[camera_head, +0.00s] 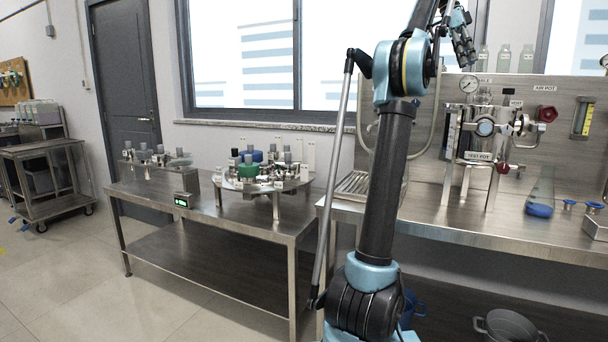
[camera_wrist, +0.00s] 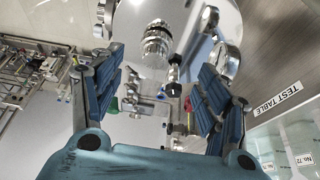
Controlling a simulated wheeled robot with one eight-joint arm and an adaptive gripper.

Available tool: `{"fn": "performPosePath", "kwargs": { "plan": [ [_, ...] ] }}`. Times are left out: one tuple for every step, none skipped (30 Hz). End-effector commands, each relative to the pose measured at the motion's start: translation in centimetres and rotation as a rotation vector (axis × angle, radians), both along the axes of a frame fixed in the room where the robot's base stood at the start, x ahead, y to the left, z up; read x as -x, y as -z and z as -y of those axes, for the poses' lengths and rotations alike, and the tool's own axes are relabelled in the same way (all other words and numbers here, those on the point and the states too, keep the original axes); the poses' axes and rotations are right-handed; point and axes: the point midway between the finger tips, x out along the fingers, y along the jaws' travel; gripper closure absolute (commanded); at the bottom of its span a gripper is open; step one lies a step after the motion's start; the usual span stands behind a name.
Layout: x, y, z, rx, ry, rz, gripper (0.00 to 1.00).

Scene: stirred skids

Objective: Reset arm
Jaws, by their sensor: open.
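My arm (camera_head: 386,190) rises through the middle of the head view, and its upper end leaves the top of the picture. My gripper (camera_head: 462,38) shows in part at the upper right, high above the right bench and in front of the window. In the wrist view, my gripper (camera_wrist: 158,82) has its two blue-padded fingers spread wide apart. I see nothing held between them; metal fittings show in the gap beyond. The head view shows too little of the fingers to tell their exact pose.
The steel right bench (camera_head: 420,208) carries a test pot apparatus (camera_head: 485,128) below my gripper. Glass bottles (camera_head: 504,58) stand on the panel's top. The left table (camera_head: 160,195) holds a round rack (camera_head: 262,184) with several weights. A cart (camera_head: 45,170) stands far left; floor there is clear.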

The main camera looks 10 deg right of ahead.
Motion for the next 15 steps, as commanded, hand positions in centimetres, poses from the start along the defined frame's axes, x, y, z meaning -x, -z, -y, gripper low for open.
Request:
{"fn": "performPosePath", "kwargs": {
  "plan": [
    [-0.2, 0.3, -0.8, -0.007, -0.029, -0.001, 0.31],
    [-0.4, 0.5, -1.4, -0.013, -0.054, -0.003, 0.31],
    [-0.7, 1.0, -2.3, -0.021, -0.089, -0.003, 0.31],
    [-0.8, 1.3, -3.0, -0.028, -0.118, -0.005, 0.31],
    [-1.0, 1.7, -3.8, -0.035, -0.152, -0.007, 0.31],
    [-1.2, 2.3, -4.8, -0.044, -0.196, -0.009, 0.31],
    [-1.4, 2.8, -5.6, -0.052, -0.232, -0.012, 0.31],
    [-1.5, 3.3, -6.5, -0.059, -0.265, -0.013, 0.31],
    [-1.5, 4.0, -7.5, -0.068, -0.31, -0.016, 0.31],
    [-1.6, 4.6, -8.4, -0.074, -0.343, -0.018, 0.31],
    [-1.6, 5.2, -9.2, -0.081, -0.377, -0.021, 0.31],
    [-1.6, 6.0, -10.3, -0.09, -0.422, -0.023, 0.31],
    [-1.6, 6.6, -11.1, -0.097, -0.457, -0.025, 0.31],
    [-1.5, 7.3, -12.0, -0.103, -0.49, -0.028, 0.31],
    [-1.5, 8.1, -13.1, -0.11, -0.536, -0.029, 0.31]
  ]
}}
